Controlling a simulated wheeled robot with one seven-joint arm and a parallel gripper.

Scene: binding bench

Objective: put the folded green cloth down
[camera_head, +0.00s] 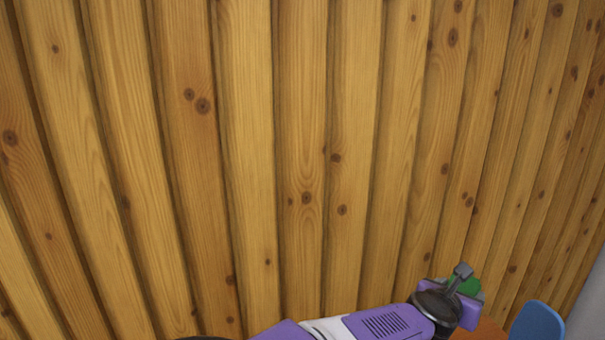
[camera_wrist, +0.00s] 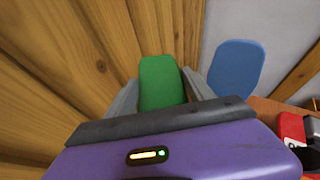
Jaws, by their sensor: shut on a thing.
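The folded green cloth (camera_wrist: 161,84) is between the two grey fingers of my gripper (camera_wrist: 160,97) in the wrist view, and the fingers are shut on it. Its near end is hidden behind the purple gripper body. In the head view my gripper (camera_head: 464,283) is at the lower right, with a small part of the green cloth (camera_head: 468,287) showing beside a finger. I cannot tell from these views whether the cloth touches any surface.
A wooden plank wall (camera_head: 300,150) fills most of the head view. A blue rounded object (camera_head: 537,322), also in the wrist view (camera_wrist: 237,69), is right of the cloth. A brown wooden surface (camera_wrist: 262,108) shows at right, with red and dark objects (camera_wrist: 292,128) at its edge.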

